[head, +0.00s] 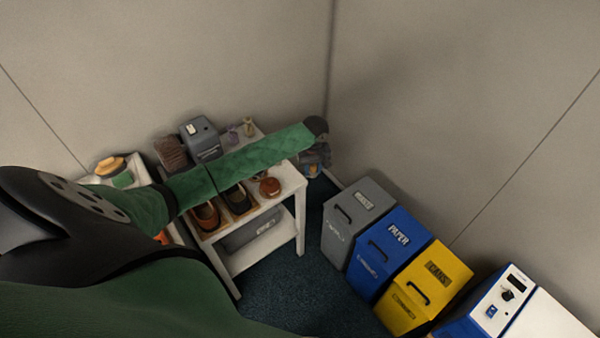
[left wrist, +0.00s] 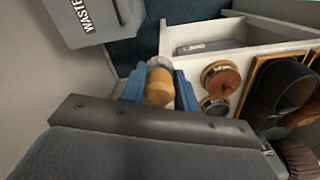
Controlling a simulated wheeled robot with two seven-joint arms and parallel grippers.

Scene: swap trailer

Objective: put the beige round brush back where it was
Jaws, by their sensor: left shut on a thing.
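The beige round brush (left wrist: 160,86) sits between the two blue fingers of my left gripper (left wrist: 159,90) in the left wrist view, with a paler part at its far end. The gripper is shut on it. In the head view my left gripper (head: 315,160) is just past the right back corner of the white shoe table (head: 290,178); the brush cannot be made out there. A round reddish-brown tin (head: 270,187) stands on the table's right part, and also shows in the left wrist view (left wrist: 221,78). My right gripper is not in view.
Dark shoes (head: 238,199) lie in a wooden tray. A grey box (head: 201,139), brown bristled brush (head: 170,153) and small bottles (head: 248,127) stand along the table's back. Grey (head: 350,220), blue (head: 392,255) and yellow (head: 432,285) bins stand to the right.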

